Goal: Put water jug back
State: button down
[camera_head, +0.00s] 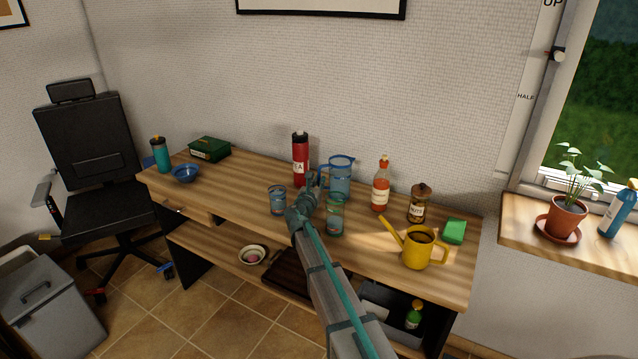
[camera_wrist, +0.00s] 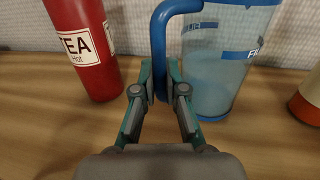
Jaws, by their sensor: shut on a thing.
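The water jug (camera_head: 340,177) is clear with a blue rim and blue handle. It stands upright at the back of the wooden desk (camera_head: 240,215), right of the red tea flask (camera_head: 300,158). In the wrist view the jug (camera_wrist: 222,70) is at the right, with some liquid inside. My gripper (camera_wrist: 160,85) is shut on its blue handle (camera_wrist: 160,40). In the head view my gripper (camera_head: 313,185) reaches the jug's left side. The jug's base is partly hidden in the head view by a glass.
Two glasses (camera_head: 278,200) (camera_head: 335,218) stand close in front of the jug. An orange bottle (camera_head: 380,185), a brown jar (camera_head: 419,203) and a yellow watering can (camera_head: 418,250) stand to the right. In the wrist view the tea flask (camera_wrist: 88,50) is close left of my gripper.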

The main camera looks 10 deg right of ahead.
jog(key=shift+f, duration=0.15)
jog(key=c, duration=1.2)
grip_release()
jog(key=shift+r, duration=0.3)
jog(key=b+v, duration=0.1)
jog(key=v, duration=1.1)
jog(key=shift+f, duration=0.15)
